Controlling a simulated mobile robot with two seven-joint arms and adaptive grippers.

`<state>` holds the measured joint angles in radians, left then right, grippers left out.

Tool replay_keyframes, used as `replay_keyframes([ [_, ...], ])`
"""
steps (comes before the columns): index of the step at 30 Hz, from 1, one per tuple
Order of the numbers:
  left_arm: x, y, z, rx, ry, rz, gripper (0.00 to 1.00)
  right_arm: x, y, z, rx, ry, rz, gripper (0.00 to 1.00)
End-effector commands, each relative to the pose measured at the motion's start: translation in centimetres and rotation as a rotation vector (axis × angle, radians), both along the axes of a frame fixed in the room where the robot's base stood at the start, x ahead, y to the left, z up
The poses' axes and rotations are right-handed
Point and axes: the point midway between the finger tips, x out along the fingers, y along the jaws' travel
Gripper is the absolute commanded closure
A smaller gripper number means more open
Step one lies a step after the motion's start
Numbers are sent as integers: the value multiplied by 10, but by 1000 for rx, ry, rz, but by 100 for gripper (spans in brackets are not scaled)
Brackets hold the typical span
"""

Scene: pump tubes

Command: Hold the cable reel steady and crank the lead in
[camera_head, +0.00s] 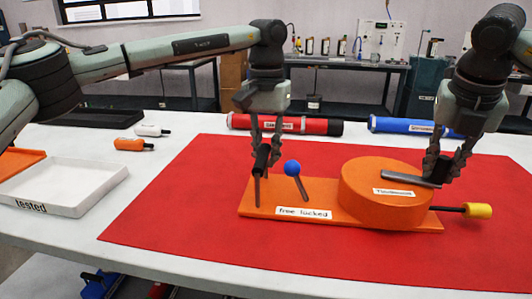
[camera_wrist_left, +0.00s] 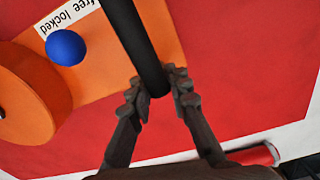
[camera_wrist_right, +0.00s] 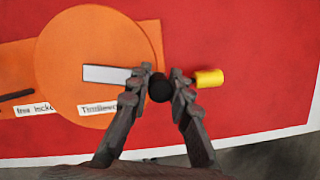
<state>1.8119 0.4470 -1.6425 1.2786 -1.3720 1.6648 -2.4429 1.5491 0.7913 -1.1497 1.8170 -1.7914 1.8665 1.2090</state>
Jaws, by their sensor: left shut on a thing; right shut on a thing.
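The cable reel has an orange drum (camera_head: 385,205) on an orange base plate (camera_head: 345,217) labelled "free locked". It also shows in the right wrist view (camera_wrist_right: 75,50). A grey crank arm (camera_head: 408,180) lies across the drum's top, with a dark knob (camera_wrist_right: 160,87) at its outer end. My right gripper (camera_head: 436,175) is shut on this knob. My left gripper (camera_head: 262,165) is shut on a black upright post (camera_wrist_left: 150,60) at the plate's left end. A lever with a blue ball (camera_head: 292,168) leans between post and drum. A yellow plug (camera_head: 478,210) on a dark lead sticks out at the right.
The reel stands on a red mat (camera_head: 180,220) on a white table. A white tray marked "tested" (camera_head: 75,208) is at the left. A red tube (camera_head: 310,126) and a blue tube (camera_head: 400,125) lie behind. Orange (camera_head: 130,144) and white (camera_head: 150,130) plugs lie back left.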

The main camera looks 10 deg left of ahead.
Motion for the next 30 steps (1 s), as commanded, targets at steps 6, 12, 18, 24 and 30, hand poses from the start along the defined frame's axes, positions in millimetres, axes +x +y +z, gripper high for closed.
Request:
replay_keyframes([
  [6, 0, 0, 1, 0, -3, -2, 100, -5, 2, -13, -7, 29, -11, 100],
  [12, 0, 0, 1, -1, -3, -2, 100, -13, 4, -13, -6, 28, -108, 100],
  [18, 0, 0, 1, -1, -3, -2, 100, -15, 4, -12, -5, 28, -133, 100],
  [24, 0, 0, 1, -1, -3, -2, 100, -16, 5, -12, -5, 28, -144, 100],
  [30, 0, 0, 1, -1, -3, -2, 100, -24, 8, -12, -5, 29, -240, 100],
])
